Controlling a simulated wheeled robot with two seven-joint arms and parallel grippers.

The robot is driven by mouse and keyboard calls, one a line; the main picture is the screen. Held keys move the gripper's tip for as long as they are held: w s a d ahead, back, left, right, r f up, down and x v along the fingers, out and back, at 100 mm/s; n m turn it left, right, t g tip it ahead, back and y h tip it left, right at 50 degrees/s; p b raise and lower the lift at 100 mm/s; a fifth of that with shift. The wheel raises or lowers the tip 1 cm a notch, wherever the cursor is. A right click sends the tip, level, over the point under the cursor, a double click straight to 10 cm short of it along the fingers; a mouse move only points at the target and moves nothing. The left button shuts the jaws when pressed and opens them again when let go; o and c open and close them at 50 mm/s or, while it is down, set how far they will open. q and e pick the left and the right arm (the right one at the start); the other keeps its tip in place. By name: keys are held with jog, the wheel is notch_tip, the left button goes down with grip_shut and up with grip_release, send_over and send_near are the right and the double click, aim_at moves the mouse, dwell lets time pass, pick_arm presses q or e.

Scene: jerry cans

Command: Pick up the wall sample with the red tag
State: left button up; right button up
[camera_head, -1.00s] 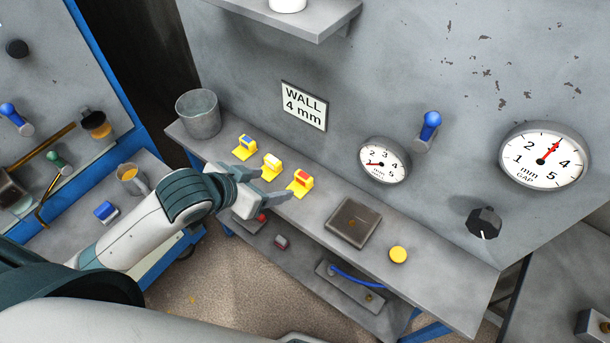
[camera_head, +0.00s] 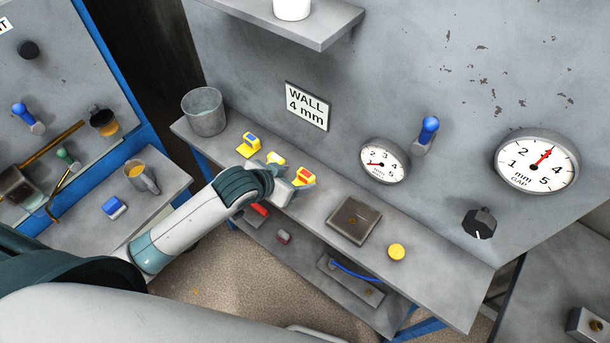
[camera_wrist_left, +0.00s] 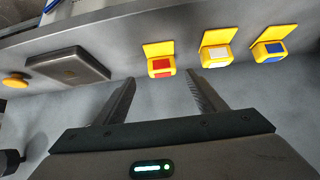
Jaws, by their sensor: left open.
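The wall sample with the red tag (camera_head: 305,175) is a small yellow block on the grey shelf, at the right end of a row of three. In the left wrist view the red-tagged sample (camera_wrist_left: 160,67) is upright just beyond the fingertips, between their lines. My left gripper (camera_head: 287,177) is open and empty beside it, and partly covers the row in the head view. Its two fingers also show in the left wrist view (camera_wrist_left: 164,80). The white-tagged sample (camera_head: 275,158) and blue-tagged sample (camera_head: 249,145) stand to the left. My right gripper is not in view.
The grey shelf (camera_head: 430,270) also carries a metal cup (camera_head: 204,112) at the left, a dark square plate (camera_head: 354,220) and a yellow disc (camera_head: 397,251) at the right. A wall with gauges (camera_head: 384,161) rises behind. A lower shelf (camera_head: 310,262) holds small items.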

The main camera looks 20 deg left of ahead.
aim_at(305, 175)
pick_arm(q)
jog(key=shift+w+d+f, duration=0.2)
jog(key=shift+w+f, duration=0.25)
jog(key=shift+f, duration=0.05)
jog(key=shift+w+d+f+p, duration=0.1)
jog(key=shift+w+f+p, duration=0.2)
jog(key=shift+w+p, duration=0.4)
jog(key=p+x, duration=0.1)
jog(key=x, duration=0.1)
jog(key=shift+w+f, duration=0.2)
jog(key=shift+w, duration=0.05)
jog(key=shift+w+d+f, duration=0.15)
jog(key=shift+w+f, duration=0.2)
jog(key=shift+f, duration=0.1)
jog(key=c, duration=1.1)
